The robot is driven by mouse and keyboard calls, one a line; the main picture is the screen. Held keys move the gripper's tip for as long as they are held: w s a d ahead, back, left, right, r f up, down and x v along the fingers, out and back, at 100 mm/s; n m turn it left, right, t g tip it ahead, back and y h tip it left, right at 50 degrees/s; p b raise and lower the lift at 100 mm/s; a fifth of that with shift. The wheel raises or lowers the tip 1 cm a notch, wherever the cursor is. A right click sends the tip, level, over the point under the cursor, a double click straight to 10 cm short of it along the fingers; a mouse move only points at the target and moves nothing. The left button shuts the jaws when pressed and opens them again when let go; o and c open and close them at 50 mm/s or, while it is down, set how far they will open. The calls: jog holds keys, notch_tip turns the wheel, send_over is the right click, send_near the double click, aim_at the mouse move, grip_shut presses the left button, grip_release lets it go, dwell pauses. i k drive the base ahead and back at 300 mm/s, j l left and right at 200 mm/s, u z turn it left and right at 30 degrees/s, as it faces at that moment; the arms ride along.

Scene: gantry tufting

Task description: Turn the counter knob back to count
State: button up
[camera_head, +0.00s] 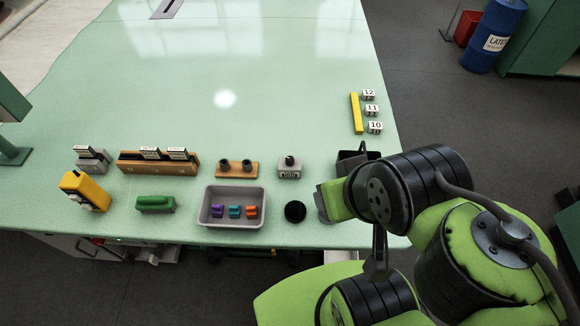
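The counter is a small grey box (289,174) with a light number strip on its front, standing on the green table right of centre. A dark knob (290,160) sticks up from its top; its setting is too small to read. My gripper (322,204) is right of the counter and nearer the table's front edge, apart from the knob. My own arm partly covers it, and I cannot tell whether its fingers are open or shut. I see nothing held in it.
In front are a grey tray (230,222) with small coloured parts and a black round thing (295,211). A dark box (352,160) is partly behind my arm. The table's middle is clear.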

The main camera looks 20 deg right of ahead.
aim_at(289, 160)
jog(key=i+j, duration=0.1)
jog(key=j, duration=0.35)
jog(key=i+j, duration=0.1)
jog(key=j, duration=0.35)
jog(key=i+j, duration=0.1)
jog(key=j, duration=0.35)
jog(key=z, duration=0.05)
